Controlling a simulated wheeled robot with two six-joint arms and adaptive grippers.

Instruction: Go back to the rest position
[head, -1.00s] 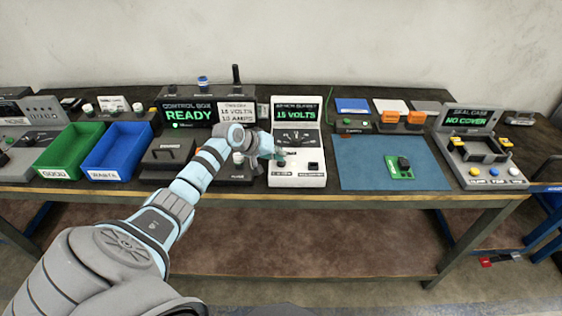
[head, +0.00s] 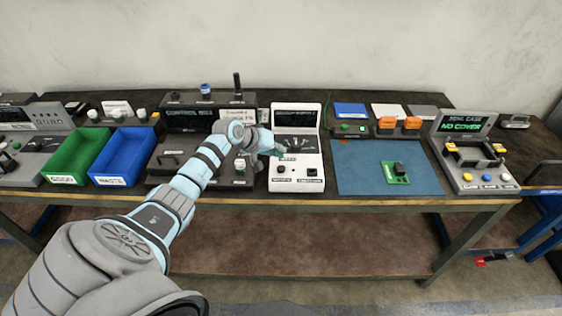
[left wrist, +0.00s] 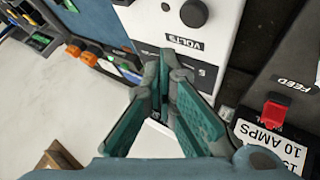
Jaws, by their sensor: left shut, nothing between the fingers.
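My left gripper (head: 279,152) is shut and empty. It is in front of the white bench supply (head: 296,181), above its lower knob and switch, and seems apart from them. The left wrist view shows its teal finger pads (left wrist: 163,85) together at the tips, with the supply's white face (left wrist: 205,18) and its VOLTS label beyond. My left arm reaches in from the lower left, elbow bent. My right gripper is not in view.
The black control box (head: 186,119) stands behind my left wrist, its display dark. Green (head: 50,174) and blue (head: 97,177) bins lie left. A blue mat (head: 350,180) bears a green circuit board (head: 395,181). A seal case (head: 456,148) reads NO COVER.

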